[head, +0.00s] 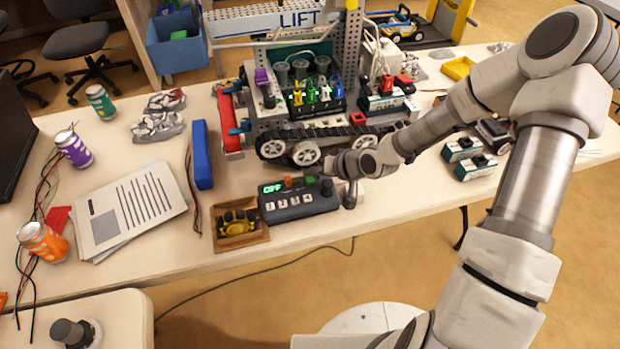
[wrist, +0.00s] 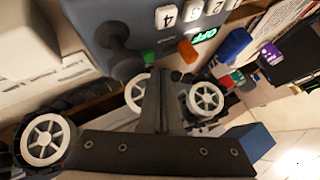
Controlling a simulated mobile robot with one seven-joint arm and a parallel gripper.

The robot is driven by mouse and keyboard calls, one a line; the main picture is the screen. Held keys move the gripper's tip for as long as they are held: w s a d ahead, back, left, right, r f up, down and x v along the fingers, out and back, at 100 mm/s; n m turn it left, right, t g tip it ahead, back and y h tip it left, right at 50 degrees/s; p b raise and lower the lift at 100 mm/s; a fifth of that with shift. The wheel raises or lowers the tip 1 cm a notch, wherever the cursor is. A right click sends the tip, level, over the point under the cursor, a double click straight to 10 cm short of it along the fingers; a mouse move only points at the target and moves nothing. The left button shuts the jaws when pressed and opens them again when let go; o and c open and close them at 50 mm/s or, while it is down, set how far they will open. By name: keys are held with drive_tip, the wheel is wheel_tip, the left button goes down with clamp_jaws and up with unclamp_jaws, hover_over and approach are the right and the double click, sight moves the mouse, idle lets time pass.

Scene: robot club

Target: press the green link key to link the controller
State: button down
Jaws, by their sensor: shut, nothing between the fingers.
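The dark grey controller box (head: 300,207) sits near the table's front edge. Its display (head: 272,187) reads OFF in green. The green key (head: 310,180) is at its back edge, between an orange switch (head: 287,182) and a black joystick (head: 326,186). In the wrist view the green key (wrist: 148,57) shows just beyond the fingertips, partly hidden beside the joystick (wrist: 121,45).
A tracked robot (head: 305,120) stands right behind the controller. A wooden tray (head: 240,236) with a dark and yellow part is at its left. A blue bar (head: 202,155) and papers (head: 130,212) lie farther left. The front table strip right of the controller is clear.

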sight(313, 184)
drive_tip(key=shift+f, duration=0.1)
idle(0.3)
drive_tip(key=shift+f+b, duration=0.3)
drive_tip(key=shift+f, duration=0.05)
drive_tip(key=shift+f, duration=0.4)
idle(0.8)
drive_tip(key=shift+r+p, duration=0.5)
drive_tip(key=shift+r, duration=0.3)
wheel_tip(313, 184, up, 5)
drive_tip(key=p, duration=0.4)
drive_tip(key=shift+p, duration=0.3)
idle(0.6)
